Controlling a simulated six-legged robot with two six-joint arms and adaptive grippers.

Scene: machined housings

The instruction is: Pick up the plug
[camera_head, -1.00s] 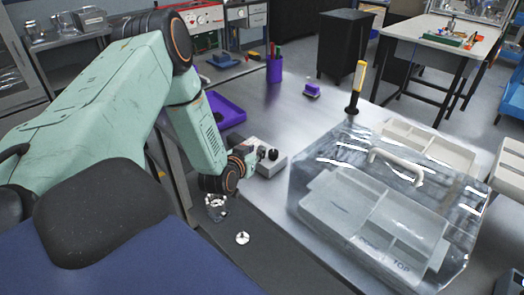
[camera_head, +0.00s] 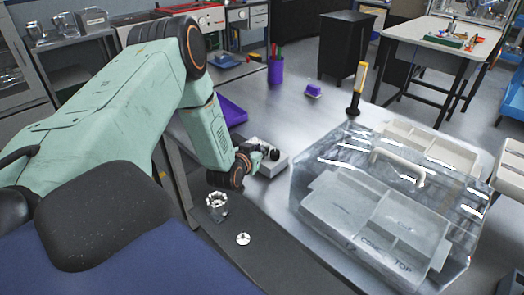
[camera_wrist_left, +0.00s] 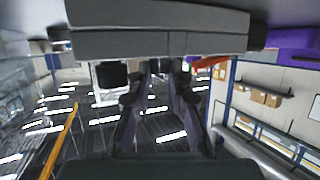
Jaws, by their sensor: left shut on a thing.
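My left gripper (camera_head: 268,152) reaches in from the left, just over a light grey block (camera_head: 272,166) on the near left edge of the metal table. It is shut on a small part, the plug, which the fingers largely hide. In the left wrist view the two dark fingers (camera_wrist_left: 157,88) converge towards the top, where grey block-like shapes (camera_wrist_left: 160,43) fill the frame. I cannot tell whether the plug touches the grey block. My right gripper is not in view.
A shiny ring-shaped metal housing (camera_head: 216,203) and a small silver disc (camera_head: 243,239) lie on a dark strip below my arm. A clear-lidded box (camera_head: 385,210) fills the table's right side.

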